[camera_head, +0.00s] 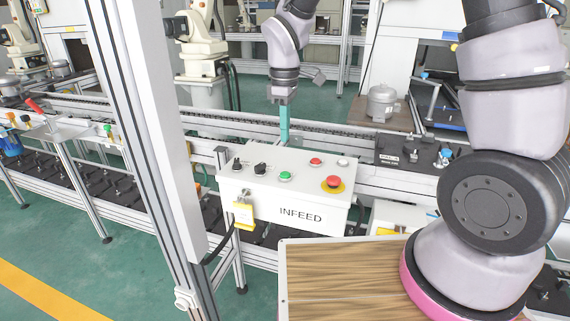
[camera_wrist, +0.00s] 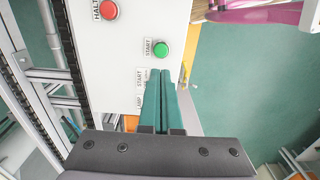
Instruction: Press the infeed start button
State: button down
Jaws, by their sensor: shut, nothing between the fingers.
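The INFEED control box (camera_head: 300,196) is a white box with a sloped top. Its green button (camera_head: 285,176) sits near the front middle of the panel. In the wrist view the green button (camera_wrist: 161,49) has a START label beside it. My gripper (camera_head: 284,140) points down with its teal fingers shut and empty. In the head view the fingertips appear above the box's back edge, apart from the green button. In the wrist view the fingers (camera_wrist: 163,76) end just below the green button in the picture and cover part of the panel.
A red button (camera_head: 316,161), labelled HALT in the wrist view (camera_wrist: 108,10), a white button (camera_head: 342,162), a red mushroom button on yellow (camera_head: 333,183) and black knobs (camera_head: 261,169) share the panel. A conveyor (camera_head: 230,126) runs behind. A white post (camera_head: 151,120) stands left.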

aim_at(285, 174)
notch_tip(285, 174, down, 10)
jog(key=shift+f, duration=0.1)
dwell(0.4)
jog(key=shift+f, duration=0.3)
jog(key=shift+s+d+f, duration=0.15)
jog(key=shift+s+f, duration=0.2)
jog(key=shift+f, duration=0.25)
jog(key=shift+w+r, duration=0.2)
jog(key=shift+r, duration=0.25)
notch_tip(285, 174, up, 14)
jog(key=shift+w+r, duration=0.15)
